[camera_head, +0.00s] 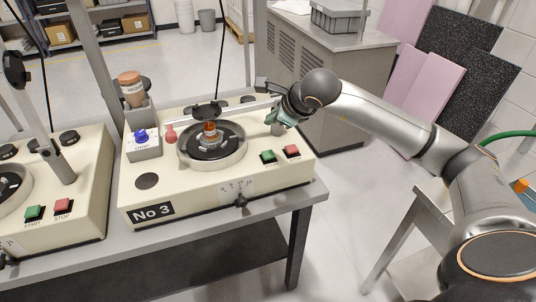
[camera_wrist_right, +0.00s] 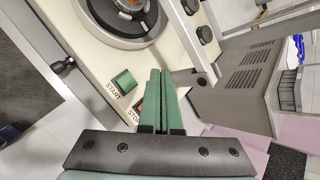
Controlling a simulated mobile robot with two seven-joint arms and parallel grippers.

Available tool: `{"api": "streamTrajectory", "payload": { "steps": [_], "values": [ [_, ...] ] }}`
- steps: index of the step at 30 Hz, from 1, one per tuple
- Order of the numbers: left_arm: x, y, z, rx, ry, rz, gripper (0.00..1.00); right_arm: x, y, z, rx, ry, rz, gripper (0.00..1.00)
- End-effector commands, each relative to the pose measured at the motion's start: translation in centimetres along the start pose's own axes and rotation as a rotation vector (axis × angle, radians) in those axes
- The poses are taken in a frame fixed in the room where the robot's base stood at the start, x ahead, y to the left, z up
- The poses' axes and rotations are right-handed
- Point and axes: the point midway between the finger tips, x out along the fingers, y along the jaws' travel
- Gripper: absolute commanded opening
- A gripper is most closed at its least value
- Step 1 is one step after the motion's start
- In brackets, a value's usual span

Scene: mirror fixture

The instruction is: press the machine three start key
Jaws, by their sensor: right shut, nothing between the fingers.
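Machine three (camera_head: 215,180) is the cream bench unit labelled "No 3" in the head view. Its green start key (camera_head: 268,156) is on the front right of the top, with the red stop key (camera_head: 291,151) to its right. My right gripper (camera_head: 276,127) is shut and empty, above the right part of the machine, behind the keys in the head view. In the right wrist view the green fingers (camera_wrist_right: 160,72) are together, and the start key (camera_wrist_right: 124,82) shows left of them, apart in the picture. The stop key is partly hidden by the fingers. My left gripper is not in view.
A round plate (camera_head: 212,148) with an orange-copper part sits mid-machine. A blue knob box (camera_head: 142,140) stands to its left. Another machine (camera_head: 75,185) with its own green and red keys is further left. A grey cabinet (camera_head: 330,70) stands behind on the right.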

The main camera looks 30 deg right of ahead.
Motion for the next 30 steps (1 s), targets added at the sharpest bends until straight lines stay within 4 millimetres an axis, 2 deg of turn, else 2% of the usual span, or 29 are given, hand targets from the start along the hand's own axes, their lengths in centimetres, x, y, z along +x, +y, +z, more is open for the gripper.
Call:
{"api": "streamTrajectory", "payload": {
  "steps": [11,17,22,30],
  "values": [
    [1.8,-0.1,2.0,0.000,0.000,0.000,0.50,3.7,2.8,-2.8,0.000,0.003,0.002,0.00],
    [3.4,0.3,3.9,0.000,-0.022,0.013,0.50,5.4,3.9,-4.0,0.001,0.001,0.000,0.00],
    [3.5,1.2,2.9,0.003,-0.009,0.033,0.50,5.6,4.1,-4.1,0.001,0.000,0.000,0.00],
    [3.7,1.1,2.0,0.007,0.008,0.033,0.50,5.5,4.0,-4.0,0.000,0.000,0.000,0.00]
  ]
}}
